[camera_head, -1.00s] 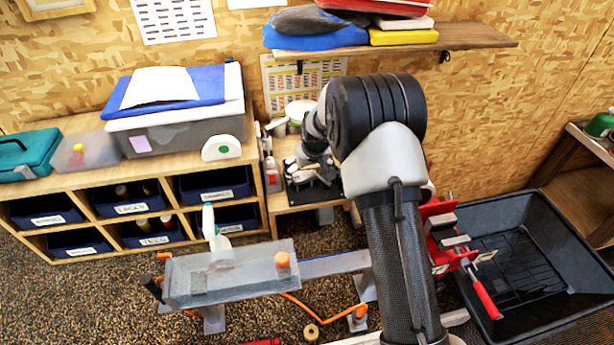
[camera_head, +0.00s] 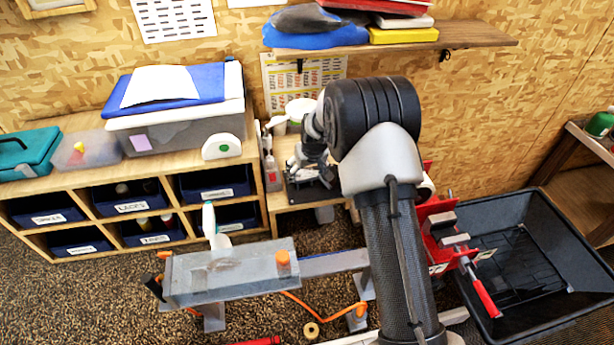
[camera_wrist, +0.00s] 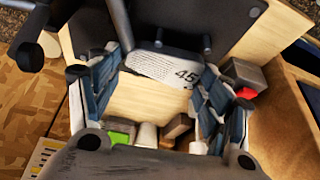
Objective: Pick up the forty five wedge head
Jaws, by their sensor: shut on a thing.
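The forty five wedge head (camera_wrist: 178,68) shows in the wrist view as a pale piece with small print and a black "45". It lies between the tips of my gripper (camera_wrist: 165,72), which is shut on it. Its lower parts and the exact contact are hard to make out. In the head view my gripper (camera_head: 312,172) is small, over the black rack (camera_head: 316,192) on the low wooden bench. The wedge head cannot be told apart there.
A cubby shelf (camera_head: 75,218) with labelled blue bins stands left of the bench. A grey work stand (camera_head: 228,275) is in front. A red vise (camera_head: 440,232) and a black tub (camera_head: 575,265) are at the right. A wall shelf (camera_head: 470,38) hangs above.

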